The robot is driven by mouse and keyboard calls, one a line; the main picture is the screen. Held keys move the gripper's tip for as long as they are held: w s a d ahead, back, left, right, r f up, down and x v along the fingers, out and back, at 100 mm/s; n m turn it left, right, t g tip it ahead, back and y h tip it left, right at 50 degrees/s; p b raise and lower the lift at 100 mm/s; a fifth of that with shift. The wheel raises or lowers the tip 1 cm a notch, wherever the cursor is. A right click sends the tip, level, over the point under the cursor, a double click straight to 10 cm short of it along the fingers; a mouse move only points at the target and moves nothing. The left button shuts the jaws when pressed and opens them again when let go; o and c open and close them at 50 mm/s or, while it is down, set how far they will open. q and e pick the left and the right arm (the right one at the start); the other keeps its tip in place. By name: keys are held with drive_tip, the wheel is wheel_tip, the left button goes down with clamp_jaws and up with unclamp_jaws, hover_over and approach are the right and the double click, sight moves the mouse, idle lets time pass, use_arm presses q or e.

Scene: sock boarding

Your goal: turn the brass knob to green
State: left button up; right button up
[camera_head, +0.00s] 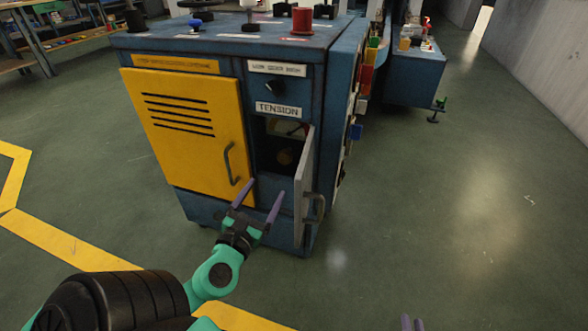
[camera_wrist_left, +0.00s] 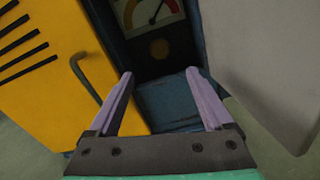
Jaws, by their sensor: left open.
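The brass knob (camera_head: 284,157) sits in a dark recess under the TENSION label, behind an open grey door (camera_head: 304,185). It also shows as a dull gold disc in the left wrist view (camera_wrist_left: 159,48), just below a pale gauge (camera_wrist_left: 150,14) with a red band and a needle. The gauge's top is cut off and I see no green on it. My left gripper (camera_head: 265,188) is open and empty in front of the recess, its fingertips apart and short of the knob. Only the purple fingertips of my right gripper (camera_head: 412,323) show at the bottom edge.
A yellow door (camera_head: 190,140) with a dark handle stands left of the recess. The open grey door, with its own handle, bounds the right side. Both are parts of the blue cabinet (camera_head: 220,212). The floor (camera_head: 450,220) at right is clear.

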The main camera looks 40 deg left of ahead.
sight(283, 161)
use_arm(q)
drive_tip(key=p+x, duration=0.1)
drive_tip(key=x, duration=1.3)
drive_tip(key=shift+w+a+p, duration=0.1)
drive_tip(key=shift+p, duration=0.2)
clamp_jaws()
use_arm(e)
drive_tip(key=s+f+g, duration=0.2)
drive_tip(key=s+f, duration=0.2)
drive_tip(key=s, duration=0.1)
use_arm(q)
drive_tip(key=shift+n, duration=0.3)
use_arm(e)
drive_tip(key=shift+a+f, duration=0.1)
